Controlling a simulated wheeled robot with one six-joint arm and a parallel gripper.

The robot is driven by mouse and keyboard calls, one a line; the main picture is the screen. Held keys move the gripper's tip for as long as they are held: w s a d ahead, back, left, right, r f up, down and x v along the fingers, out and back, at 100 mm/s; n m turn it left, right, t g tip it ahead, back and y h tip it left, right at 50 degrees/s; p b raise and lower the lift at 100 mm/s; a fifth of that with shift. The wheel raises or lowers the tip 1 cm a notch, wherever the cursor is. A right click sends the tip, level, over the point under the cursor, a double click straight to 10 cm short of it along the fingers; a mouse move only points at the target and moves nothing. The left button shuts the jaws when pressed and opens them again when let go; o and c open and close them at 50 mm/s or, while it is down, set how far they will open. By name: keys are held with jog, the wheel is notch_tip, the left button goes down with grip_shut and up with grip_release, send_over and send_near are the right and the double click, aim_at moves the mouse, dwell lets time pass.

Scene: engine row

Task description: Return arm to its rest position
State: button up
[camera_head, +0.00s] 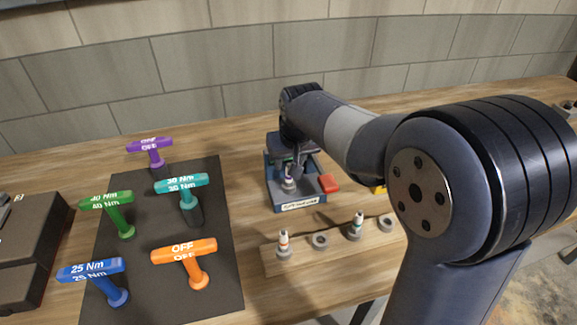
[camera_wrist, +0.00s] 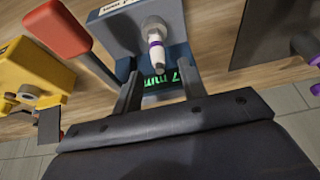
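My gripper (camera_head: 291,168) is over the blue gauge block (camera_head: 310,190) in the head view, with my arm reaching in from the right. In the wrist view my gripper (camera_wrist: 160,76) has its two fingers apart, with clear space between them. A spark plug (camera_wrist: 155,42) with a white body and purple band stands in the gauge block (camera_wrist: 117,28), beyond the fingertips and apparently not gripped. The plug (camera_head: 288,184) also shows just below the fingers in the head view. Green display characters (camera_wrist: 162,78) are partly hidden by the fingers.
A red lever (camera_head: 329,184) sticks out beside the block. A wooden rack (camera_head: 300,262) with plugs stands in front. A yellow device (camera_wrist: 38,72) is close by. Several T-handled wrenches stand on a black mat (camera_head: 150,235) at left. A tiled wall (camera_head: 200,55) is behind.

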aim_at(288, 164)
jog(key=v, duration=0.6)
jog(key=shift+r, duration=0.35)
jog(key=shift+s+f, duration=0.1)
jog(key=x, duration=1.1)
jog(key=shift+r+p, duration=1.1)
jog(key=shift+r, duration=0.2)
jog(key=shift+s, duration=0.1)
